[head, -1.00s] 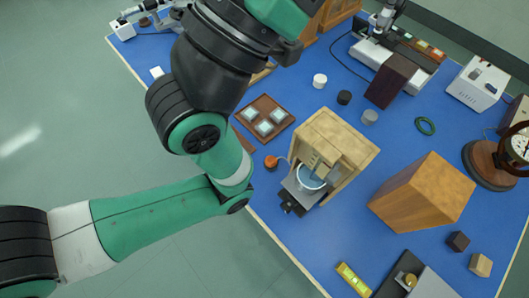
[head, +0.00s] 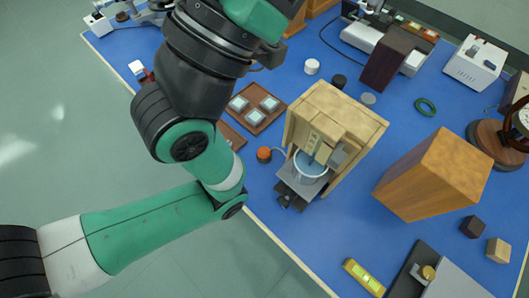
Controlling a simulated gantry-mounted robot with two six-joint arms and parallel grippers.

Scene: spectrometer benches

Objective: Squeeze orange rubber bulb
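The small orange rubber bulb (head: 264,154) rests on the blue table near its left edge. My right gripper does not show. The bulb is fully visible, and nothing visible touches it.
A brown tray with square pale tiles (head: 257,125) lies behind the bulb. A large wooden block (head: 432,175) stands at right. A yellow spirit level (head: 364,277) lies at the front edge. Small round pots (head: 312,66) stand behind the box. The table edge runs just left of the bulb.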

